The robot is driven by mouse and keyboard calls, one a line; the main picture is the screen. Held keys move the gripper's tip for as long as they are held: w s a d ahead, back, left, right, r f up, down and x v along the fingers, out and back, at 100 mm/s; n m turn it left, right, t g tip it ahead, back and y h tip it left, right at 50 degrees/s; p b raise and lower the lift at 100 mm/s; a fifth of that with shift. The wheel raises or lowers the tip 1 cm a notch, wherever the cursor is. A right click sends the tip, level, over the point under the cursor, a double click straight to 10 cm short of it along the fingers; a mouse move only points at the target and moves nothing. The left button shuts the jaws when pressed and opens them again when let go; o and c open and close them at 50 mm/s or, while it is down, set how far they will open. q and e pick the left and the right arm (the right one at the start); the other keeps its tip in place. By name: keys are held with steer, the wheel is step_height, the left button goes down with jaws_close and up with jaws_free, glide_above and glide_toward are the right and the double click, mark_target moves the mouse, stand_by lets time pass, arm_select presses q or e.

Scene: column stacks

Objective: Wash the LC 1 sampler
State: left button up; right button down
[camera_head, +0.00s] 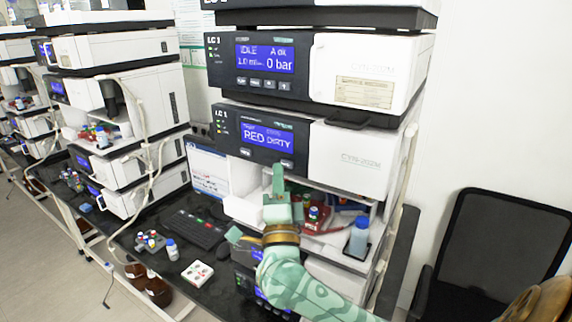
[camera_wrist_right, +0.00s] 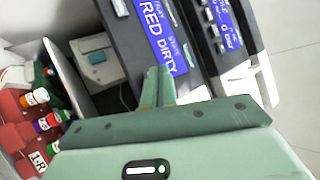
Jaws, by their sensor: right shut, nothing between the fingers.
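The LC 1 sampler module is the unit with the dark front panel (camera_head: 235,133) and a blue screen reading "RED DIRTY" (camera_head: 268,137). The screen also shows in the right wrist view (camera_wrist_right: 158,36). My right gripper (camera_head: 279,170) is shut and empty, its fingers pointing up just below the panel's lower edge. In the wrist view the fingertips (camera_wrist_right: 160,72) overlap the panel beside the screen; I cannot tell whether they touch it. The open sampler bay below holds a red rack (camera_head: 325,222) with colored-cap vials, seen also at left in the wrist view (camera_wrist_right: 22,130). My left gripper is not in view.
The LC 1 module above reads "IDLE" and "0 bar" (camera_head: 265,59). A blue-white bottle (camera_head: 358,237) stands at the bay's right. A keyboard (camera_head: 194,228), a small vial (camera_head: 172,250) and a white block (camera_head: 197,273) lie on the black bench. A chair (camera_head: 500,245) stands at right.

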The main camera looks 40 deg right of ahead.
steer(key=shift+d, duration=0.1)
steer(key=shift+w+d+p, duration=0.15)
steer(key=shift+d+p, duration=0.15)
steer(key=shift+p, duration=0.05)
steer(key=shift+w+d, duration=0.15)
steer(key=shift+d, duration=0.25)
stand_by(0.7)
steer(key=shift+a, duration=0.1)
steer(key=shift+s+a+p, duration=0.35)
steer(key=shift+a+p, duration=0.2)
steer(key=shift+a, duration=0.15)
